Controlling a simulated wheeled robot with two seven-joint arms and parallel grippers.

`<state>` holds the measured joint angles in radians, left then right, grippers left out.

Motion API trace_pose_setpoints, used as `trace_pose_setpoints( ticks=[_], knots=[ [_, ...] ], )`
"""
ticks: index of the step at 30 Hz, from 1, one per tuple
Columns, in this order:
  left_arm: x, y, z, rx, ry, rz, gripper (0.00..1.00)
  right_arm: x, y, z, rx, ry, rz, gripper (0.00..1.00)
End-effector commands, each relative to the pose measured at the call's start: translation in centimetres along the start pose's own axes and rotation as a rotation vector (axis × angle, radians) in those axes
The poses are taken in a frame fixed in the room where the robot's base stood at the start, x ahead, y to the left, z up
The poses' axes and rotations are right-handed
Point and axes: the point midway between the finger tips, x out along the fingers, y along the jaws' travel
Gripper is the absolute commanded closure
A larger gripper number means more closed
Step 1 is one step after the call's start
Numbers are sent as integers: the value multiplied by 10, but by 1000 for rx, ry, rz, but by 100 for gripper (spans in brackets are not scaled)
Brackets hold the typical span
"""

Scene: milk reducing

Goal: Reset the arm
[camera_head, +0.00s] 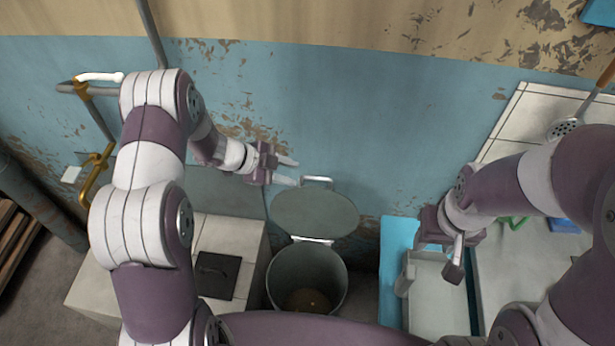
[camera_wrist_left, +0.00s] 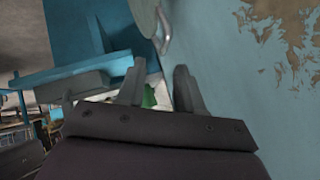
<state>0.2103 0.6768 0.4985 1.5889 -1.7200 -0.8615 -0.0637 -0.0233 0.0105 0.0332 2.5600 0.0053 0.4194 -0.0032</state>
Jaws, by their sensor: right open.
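My left gripper (camera_head: 291,171) is raised in front of the blue wall, just above the raised round lid of a bin. Its two fingers are apart, and nothing is between them. In the left wrist view the fingers of the left gripper (camera_wrist_left: 160,90) also stand apart and empty. My right gripper (camera_head: 431,276) hangs fingers down over a grey tray (camera_head: 437,315) at the right. Its fingers are apart with no object seen between them. No milk carton can be made out.
The round bin (camera_head: 276,288) stands open at bottom centre, its lid (camera_head: 315,214) tilted up against the wall, something brownish at its bottom. Left of it is a tiled block (camera_head: 228,236) with a dark plate (camera_head: 216,275).

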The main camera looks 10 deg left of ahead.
Motion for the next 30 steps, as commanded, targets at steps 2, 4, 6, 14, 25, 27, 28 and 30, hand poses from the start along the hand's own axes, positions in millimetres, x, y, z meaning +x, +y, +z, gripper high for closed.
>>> trace_pose_setpoints(
  ticks=[2, 4, 6, 14, 25, 27, 28, 30],
  knots=[
    [-16, -1, 0, 0, -1, -4, 64, 0, 0, 0, 0, 0, 0, 53],
    [-25, -1, -1, 1, 1, -4, 64, -1, 0, 0, 0, 0, 0, 53],
    [-31, -1, -1, 2, 1, -3, 64, -1, 0, 0, 0, 0, 0, 53],
    [-34, -1, -2, 3, 2, -3, 64, -1, 0, 0, 0, 0, 0, 53],
    [-34, -7, 22, -60, -112, -47, 64, -1, 0, 0, 0, 0, 0, 53],
    [-44, -5, 53, -251, -288, -136, 64, -1, 0, 0, 0, 0, 0, 53],
    [-56, -5, 64, -352, -379, -185, 64, -1, 0, 0, 0, 0, 0, 53],
    [-92, 9, 75, -625, -599, -285, 64, -2, 0, 0, 0, 0, 0, 53]
  ],
)
